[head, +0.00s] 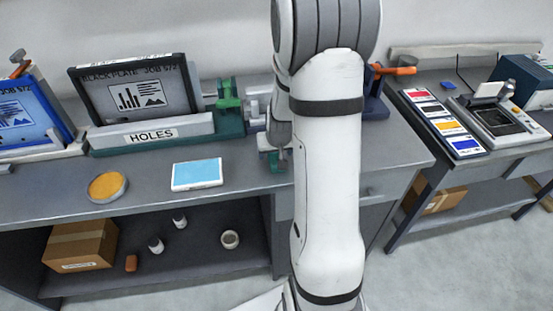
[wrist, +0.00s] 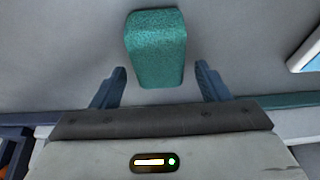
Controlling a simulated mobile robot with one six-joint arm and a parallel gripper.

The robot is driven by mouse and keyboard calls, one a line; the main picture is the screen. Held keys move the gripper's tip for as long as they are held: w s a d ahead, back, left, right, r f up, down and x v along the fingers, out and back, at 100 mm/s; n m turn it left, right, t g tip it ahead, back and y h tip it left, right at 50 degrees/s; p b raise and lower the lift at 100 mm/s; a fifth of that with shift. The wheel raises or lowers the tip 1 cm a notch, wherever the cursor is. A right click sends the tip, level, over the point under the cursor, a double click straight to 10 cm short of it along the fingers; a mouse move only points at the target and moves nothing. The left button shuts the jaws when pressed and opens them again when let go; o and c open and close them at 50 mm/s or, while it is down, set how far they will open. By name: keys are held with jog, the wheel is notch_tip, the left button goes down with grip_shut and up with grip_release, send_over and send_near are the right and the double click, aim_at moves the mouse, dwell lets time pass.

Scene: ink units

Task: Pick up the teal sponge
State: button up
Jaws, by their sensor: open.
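The teal sponge (wrist: 155,48) is a rounded block with a speckled surface, in the upper middle of the wrist view. It lies on the grey worktop. My gripper (wrist: 160,80) is open, with one blue finger to the left of the sponge's near end and one to the right. The fingers do not touch it in this view. In the head view my white arm stands in front of the bench and hides most of the gripper. A small teal patch (head: 272,160) shows just left of the arm, but I cannot tell whether it is the sponge.
A cardboard box (head: 80,245) sits on the shelf below. A second table with colour cards (head: 452,128) stands at right.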

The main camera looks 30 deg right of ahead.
jog(key=shift+w+f, duration=0.15)
jog(key=shift+f, duration=0.35)
jog(key=shift+c, duration=0.4)
jog(key=c, duration=1)
jog(key=shift+r, duration=0.1)
notch_tip(320, 180, up, 10)
jog(key=shift+b, duration=0.35)
jog(key=o, duration=0.4)
jog(key=shift+c, duration=1.4)
